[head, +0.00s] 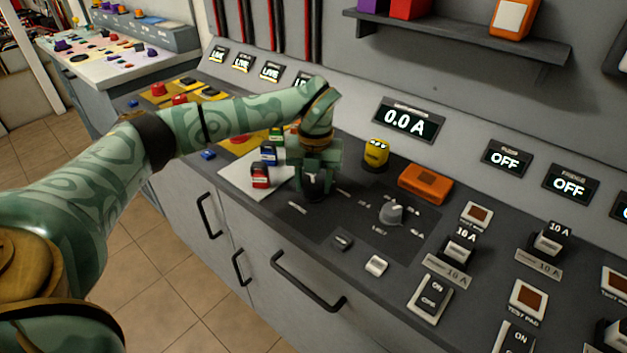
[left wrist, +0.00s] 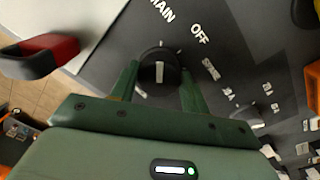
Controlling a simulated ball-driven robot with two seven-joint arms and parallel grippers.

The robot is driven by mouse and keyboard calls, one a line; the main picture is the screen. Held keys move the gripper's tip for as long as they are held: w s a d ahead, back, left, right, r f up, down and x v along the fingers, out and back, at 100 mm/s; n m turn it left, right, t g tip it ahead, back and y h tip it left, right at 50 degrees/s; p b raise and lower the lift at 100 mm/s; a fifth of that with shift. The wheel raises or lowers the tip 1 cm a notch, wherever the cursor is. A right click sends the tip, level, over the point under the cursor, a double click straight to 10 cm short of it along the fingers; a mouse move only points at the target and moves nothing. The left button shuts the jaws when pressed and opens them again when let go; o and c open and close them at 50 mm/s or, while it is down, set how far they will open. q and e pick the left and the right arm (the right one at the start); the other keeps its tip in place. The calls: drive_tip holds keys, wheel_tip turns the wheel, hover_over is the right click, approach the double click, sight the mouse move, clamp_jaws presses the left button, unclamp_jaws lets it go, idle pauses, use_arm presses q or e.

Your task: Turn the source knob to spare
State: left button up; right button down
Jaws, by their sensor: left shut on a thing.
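The source knob (head: 316,190) is a dark round knob on the black console panel. In the left wrist view the knob (left wrist: 158,70) has a white pointer line, and the printed words MAIN and OFF stand above and to its upper right. A third label, small and blurred, is to its right. My left gripper (head: 314,180) reaches down over the knob. Its two green fingers (left wrist: 158,85) are shut on the knob, one on each side. I cannot tell for sure which label the pointer marks. My right gripper is not in view.
A grey selector knob (head: 391,212) sits to the right on the panel. An orange block (head: 425,184) and a yellow container (head: 376,153) stand behind it. Red, blue and green padlock-like items, including a red one (head: 260,176), are on a white mat (head: 235,183) at left.

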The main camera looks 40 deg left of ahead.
use_arm(q)
drive_tip(key=shift+r, duration=0.1)
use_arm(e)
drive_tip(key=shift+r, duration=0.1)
use_arm(q)
drive_tip(key=shift+r+m+p, duration=0.15)
drive_tip(key=shift+m+p, duration=0.45)
drive_tip(key=shift+p, duration=0.35)
drive_tip(key=m+p, duration=0.4)
drive_tip(key=shift+r+p, duration=0.1)
drive_tip(key=shift+p, duration=0.2)
drive_tip(key=m+p, duration=0.2)
drive_tip(key=m, duration=0.1)
drive_tip(key=shift+m+p, duration=0.3)
drive_tip(key=shift+m, duration=0.1)
drive_tip(key=m+p, duration=0.2)
drive_tip(key=m, duration=0.2)
drive_tip(key=shift+m, duration=0.3)
drive_tip(key=shift+f+m+t+p, duration=0.15)
drive_tip(key=shift+m+p, duration=0.2)
drive_tip(key=shift+m, duration=0.7)
drive_tip(key=shift+f+m+t+p, duration=0.15)
drive_tip(key=shift+m+p, duration=0.2)
drive_tip(key=shift+m, duration=0.7)
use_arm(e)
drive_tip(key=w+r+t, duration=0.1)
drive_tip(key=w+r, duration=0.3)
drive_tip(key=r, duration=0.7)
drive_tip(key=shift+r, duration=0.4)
